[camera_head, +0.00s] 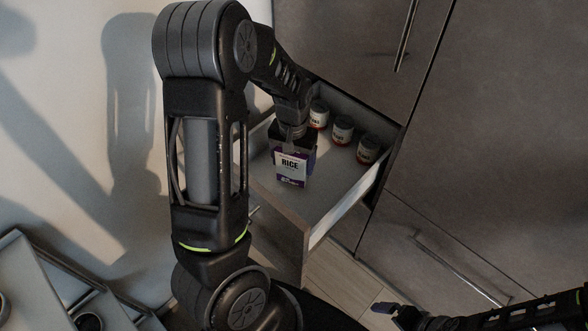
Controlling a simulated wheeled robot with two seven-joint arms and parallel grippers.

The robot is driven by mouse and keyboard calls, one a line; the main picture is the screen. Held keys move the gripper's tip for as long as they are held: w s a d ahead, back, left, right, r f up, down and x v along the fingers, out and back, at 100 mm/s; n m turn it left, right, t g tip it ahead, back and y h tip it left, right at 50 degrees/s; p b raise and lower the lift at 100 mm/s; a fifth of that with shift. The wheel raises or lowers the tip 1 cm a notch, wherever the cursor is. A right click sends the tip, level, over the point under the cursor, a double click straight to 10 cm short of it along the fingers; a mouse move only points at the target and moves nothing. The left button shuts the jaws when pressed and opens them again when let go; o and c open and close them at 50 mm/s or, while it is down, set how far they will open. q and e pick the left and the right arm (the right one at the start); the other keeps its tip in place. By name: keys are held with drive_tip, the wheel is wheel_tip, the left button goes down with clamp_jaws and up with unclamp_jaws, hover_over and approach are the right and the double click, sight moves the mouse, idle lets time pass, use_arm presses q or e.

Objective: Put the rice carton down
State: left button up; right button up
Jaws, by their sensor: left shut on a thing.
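The rice carton (291,168), white and purple with "RICE" on its front, is upright inside the open drawer (329,218), in its left part. My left gripper (293,131) reaches down from above and is shut on the top of the carton. The fingertips are small and partly hidden. I cannot tell whether the carton's base touches the drawer floor. My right gripper (384,308) is at the bottom right, outside the drawer and far from the carton; its jaws are too small and dark to read.
Several small jars with red and white labels, one of them a jar (343,130), stand in a row along the drawer's back. Drawer floor between carton and jars is bare. Closed cabinet fronts (480,170) are at the right. A grey shelf unit (50,285) is at the lower left.

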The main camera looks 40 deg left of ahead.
sight(293, 170)
use_arm(q)
drive_tip(key=shift+f, duration=1.8)
drive_tip(key=shift+f+b, duration=0.2)
drive_tip(key=shift+b, duration=0.15)
drive_tip(key=o, duration=2.1)
drive_tip(key=shift+c, duration=0.2)
wheel_tip(293, 170, up, 12)
drive_tip(key=shift+r+p, duration=0.2)
drive_tip(key=shift+p, duration=0.45)
